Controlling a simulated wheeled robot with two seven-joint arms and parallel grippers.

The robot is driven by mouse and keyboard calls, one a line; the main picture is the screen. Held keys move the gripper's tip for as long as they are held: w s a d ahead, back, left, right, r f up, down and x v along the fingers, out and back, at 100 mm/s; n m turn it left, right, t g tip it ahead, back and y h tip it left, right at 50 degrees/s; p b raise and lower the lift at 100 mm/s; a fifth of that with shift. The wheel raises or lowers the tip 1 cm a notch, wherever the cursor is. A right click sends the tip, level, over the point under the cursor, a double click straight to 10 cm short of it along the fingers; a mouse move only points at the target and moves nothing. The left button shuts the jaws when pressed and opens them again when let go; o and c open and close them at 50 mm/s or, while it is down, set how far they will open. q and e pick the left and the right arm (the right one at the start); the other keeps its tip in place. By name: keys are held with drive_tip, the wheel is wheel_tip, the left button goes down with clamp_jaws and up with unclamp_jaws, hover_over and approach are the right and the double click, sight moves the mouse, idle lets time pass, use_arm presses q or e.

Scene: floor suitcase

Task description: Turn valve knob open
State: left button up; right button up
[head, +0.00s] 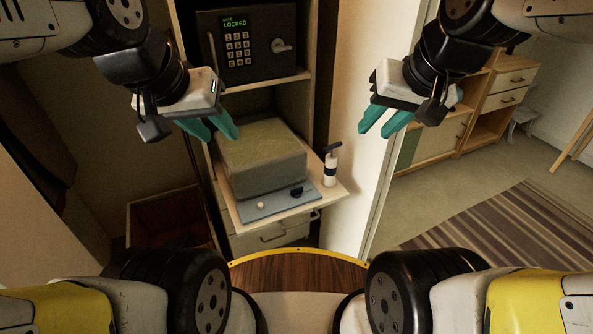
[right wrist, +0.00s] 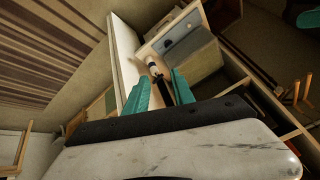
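A small dark blue knob (head: 297,191), which looks like the valve knob, sits on the front of a grey plate (head: 275,206) beside a large grey box with a greenish top (head: 262,155). A small beige knob (head: 261,205) is to its left. My left gripper (head: 219,137) is open and empty, above and left of the box. My right gripper (head: 375,132) is open and empty, up and right of the knob, clear of it. In the right wrist view its two teal fingers (right wrist: 160,92) are spread. The plate also shows there (right wrist: 181,34).
A white pump bottle with a dark top (head: 331,166) stands right of the plate on the pull-out shelf (head: 240,222). A locked safe (head: 246,45) is on the shelf above. A white door panel (head: 350,180) is at the right. An open wooden box (head: 165,215) is lower left.

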drive_tip(key=w+a+f+m+g, duration=0.2)
drive_tip(key=w+a+f+m, duration=0.1)
drive_tip(key=w, duration=0.5)
drive_tip(key=m+g+h, duration=0.2)
drive_tip(key=m+h, duration=0.5)
drive_tip(key=m, duration=0.3)
hover_over(295, 189)
drive_tip(key=s+a, duration=0.1)
drive_tip(key=a, duration=0.2)
wheel_tip(295, 189, down, 31)
drive_tip(key=x, duration=0.7)
drive_tip(key=shift+d, duration=0.15)
drive_tip(key=shift+r, duration=0.1)
clamp_jaws()
